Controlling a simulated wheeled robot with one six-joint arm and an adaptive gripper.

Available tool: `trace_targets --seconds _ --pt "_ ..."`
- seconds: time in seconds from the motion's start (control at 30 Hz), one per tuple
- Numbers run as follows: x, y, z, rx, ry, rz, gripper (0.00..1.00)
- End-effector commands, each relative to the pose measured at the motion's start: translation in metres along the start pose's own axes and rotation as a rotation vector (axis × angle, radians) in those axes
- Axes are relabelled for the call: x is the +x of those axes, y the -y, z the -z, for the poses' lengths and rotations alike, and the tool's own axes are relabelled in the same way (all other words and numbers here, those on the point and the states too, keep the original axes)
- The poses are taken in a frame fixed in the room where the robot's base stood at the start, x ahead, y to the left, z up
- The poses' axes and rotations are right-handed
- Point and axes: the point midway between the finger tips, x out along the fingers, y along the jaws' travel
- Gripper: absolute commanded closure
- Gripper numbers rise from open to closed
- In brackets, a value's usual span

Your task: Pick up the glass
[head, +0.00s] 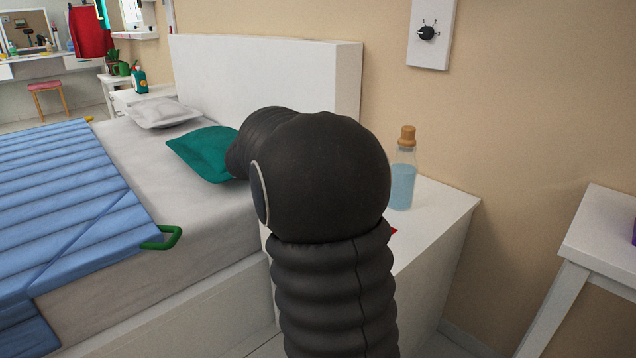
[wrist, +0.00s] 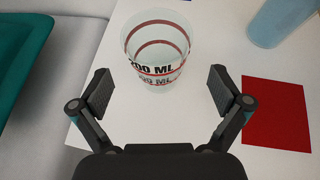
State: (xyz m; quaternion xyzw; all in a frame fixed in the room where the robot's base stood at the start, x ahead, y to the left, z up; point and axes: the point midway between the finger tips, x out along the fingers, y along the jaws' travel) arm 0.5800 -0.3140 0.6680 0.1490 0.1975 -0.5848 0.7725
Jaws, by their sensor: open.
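A clear glass (wrist: 157,50) with dark red rings and "200 ML" markings stands on a white nightstand top (wrist: 90,130) in the wrist view. My gripper (wrist: 160,90) is open and empty, its two fingers apart on the left and right. The glass lies just beyond the fingertips, roughly centred between them in the picture. No contact shows. In the head view my dark arm hides the glass and the gripper.
A corked bottle with blue liquid (head: 402,180) stands on the nightstand (head: 445,205), right of the glass in the wrist view. A red square (wrist: 275,114) lies right of my gripper. The bed (head: 150,160) with a green pillow (head: 203,152) adjoins on the left.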

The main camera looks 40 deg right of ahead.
Motion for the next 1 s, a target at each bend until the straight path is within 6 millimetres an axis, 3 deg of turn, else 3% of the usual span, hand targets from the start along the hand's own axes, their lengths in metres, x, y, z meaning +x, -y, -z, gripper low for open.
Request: trace_targets --seconds 0.23,0.53,0.77,0.83,1.0 --pt "0.013 0.000 0.002 0.000 0.000 0.002 0.00" --pt "0.052 -0.002 0.003 0.001 -0.001 0.001 0.00" --pt "0.055 -0.002 0.002 0.001 0.000 0.000 0.00" --pt "0.055 -0.002 0.002 0.001 0.000 0.000 0.10" --pt "0.055 -0.002 0.002 0.001 0.000 0.000 0.53"
